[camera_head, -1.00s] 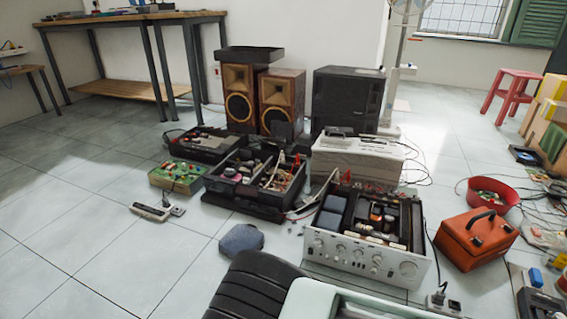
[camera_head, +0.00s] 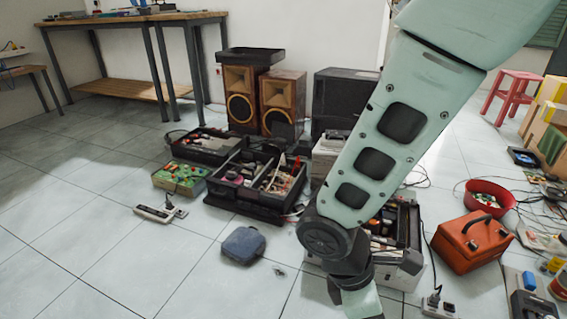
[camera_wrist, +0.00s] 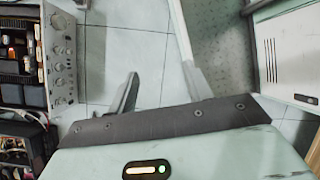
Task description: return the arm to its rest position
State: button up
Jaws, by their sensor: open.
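My pale green arm crosses the right half of the head view, slanting from the upper right down to a dark joint above the floor. My gripper (camera_wrist: 158,90) shows in the wrist view with its two fingers apart and only floor tiles between them. In the head view the fingers are not visible, as the arm runs out at the bottom edge. The arm hides much of the silver amplifier (camera_head: 402,278) and part of the black speaker box (camera_head: 340,95). The amplifier also shows in the wrist view (camera_wrist: 60,55), left of the fingers.
A dark blue-grey block (camera_head: 243,245) lies left of the arm. Open cases (camera_head: 245,205), wooden speakers (camera_head: 283,95), an orange toolbox (camera_head: 473,240) and a red bowl (camera_head: 490,190) crowd the floor. A power strip (camera_head: 155,213) lies left. The left floor is clear.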

jog(key=s+r+m+y+p, duration=0.1)
jog(key=r+m+p, duration=0.2)
jog(key=r+p, duration=1)
jog(key=s+r+m+t+y+p, duration=0.1)
jog(key=s+r+m+y+p, duration=0.1)
jog(key=r+p, duration=1.2)
jog(key=s+r+m+y+p, duration=0.2)
jog(key=r+m+p, duration=0.3)
jog(key=r+p, duration=0.8)
notch_tip(320, 180, up, 14)
jog(key=shift+f+t+p, duration=0.2)
jog(key=shift+t+p, duration=0.15)
jog(key=shift+t, duration=0.05)
jog(key=shift+a, duration=0.1)
